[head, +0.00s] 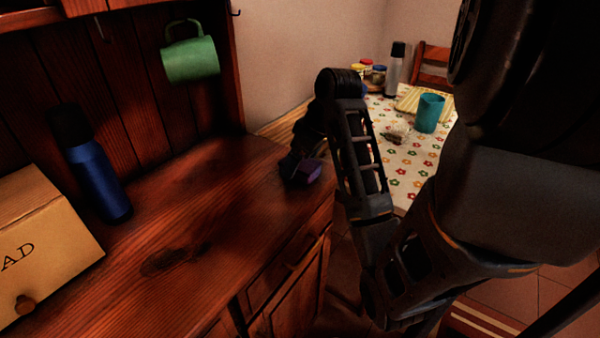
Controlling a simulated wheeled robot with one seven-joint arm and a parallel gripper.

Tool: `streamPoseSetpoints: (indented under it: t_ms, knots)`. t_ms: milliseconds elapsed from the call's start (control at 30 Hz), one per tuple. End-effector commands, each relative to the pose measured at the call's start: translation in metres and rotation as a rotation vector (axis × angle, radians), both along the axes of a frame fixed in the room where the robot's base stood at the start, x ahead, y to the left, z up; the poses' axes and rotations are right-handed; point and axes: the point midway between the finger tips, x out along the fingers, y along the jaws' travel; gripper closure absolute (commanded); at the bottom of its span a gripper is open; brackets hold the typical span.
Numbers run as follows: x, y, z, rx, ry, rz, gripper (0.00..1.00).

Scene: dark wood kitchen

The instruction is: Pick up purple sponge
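The purple sponge (308,171) is a small block at the far right end of the dark wood counter, near its edge. My gripper (297,172) is at the sponge, reaching down over the counter end from my dark arm. The gripper is dark and in shadow, and its fingers are hard to make out against the sponge. It partly covers the sponge's left side. I cannot tell whether the fingers are closed on it, or whether the sponge rests on the counter.
On the counter (190,240) stand a blue bottle (98,175) and a wooden bread box (40,240). A green mug (190,60) hangs above. Behind my arm, a table with a flowered cloth (415,165) holds a teal cup (429,113), jars and a grey bottle (395,70). The counter's middle is clear.

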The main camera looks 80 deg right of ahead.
Motion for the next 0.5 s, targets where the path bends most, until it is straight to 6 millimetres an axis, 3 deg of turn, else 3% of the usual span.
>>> streamPoseSetpoints:
  t_ms: [500]
  knots:
    - [0.0,0.0,-0.0023,0.0,0.0,-0.001,0.06]
